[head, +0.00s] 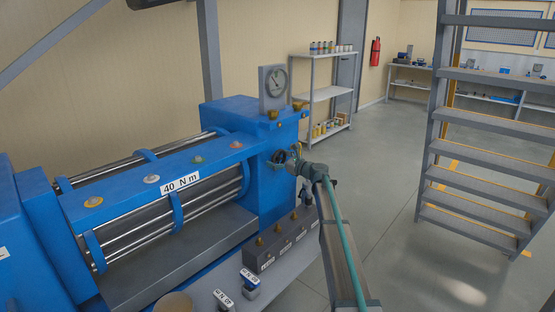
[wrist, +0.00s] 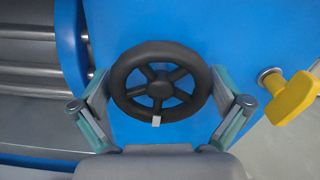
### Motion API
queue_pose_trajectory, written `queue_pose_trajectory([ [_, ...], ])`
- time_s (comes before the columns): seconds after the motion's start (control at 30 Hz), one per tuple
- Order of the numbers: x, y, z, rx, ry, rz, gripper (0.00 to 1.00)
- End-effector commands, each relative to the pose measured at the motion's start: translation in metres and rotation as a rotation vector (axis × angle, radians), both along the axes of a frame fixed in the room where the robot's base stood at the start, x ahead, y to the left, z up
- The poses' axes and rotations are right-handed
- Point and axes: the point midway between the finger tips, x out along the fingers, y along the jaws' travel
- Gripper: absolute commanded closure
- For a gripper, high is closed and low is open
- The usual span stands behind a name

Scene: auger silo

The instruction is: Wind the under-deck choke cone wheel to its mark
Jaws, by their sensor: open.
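A black spoked handwheel (wrist: 160,60) fills the middle of the wrist view, in front of a blue housing face. A small pale tab (wrist: 156,121) shows at the wheel's lower rim; I cannot tell whether it is on the wheel or behind it. My gripper (wrist: 161,88) is open, with one finger at each side of the wheel. I cannot tell whether the fingers touch the rim. In the head view, my gripper (head: 291,157) is at the right face of the blue machine (head: 228,110), and the wheel is small and partly hidden.
A yellow handle (wrist: 293,98) sticks out right of the wheel. A dial (head: 274,82) stands on the machine, and a "40 N m" label (head: 180,183) lies on its top bar. A grey block with several knobs (head: 285,241) sits below my arm. Stairs (head: 480,165) stand right; the floor between is clear.

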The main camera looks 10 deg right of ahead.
Motion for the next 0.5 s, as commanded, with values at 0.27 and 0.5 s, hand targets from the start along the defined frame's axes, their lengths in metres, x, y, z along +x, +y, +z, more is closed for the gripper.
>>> queue_pose_trajectory([
  [0.27, -0.0004, -0.0005, 0.0000, 0.000, 0.000, 0.000, 0.27],
  [0.5, -0.0006, -0.0004, -0.0004, -0.004, -0.003, 0.000, 0.41],
])
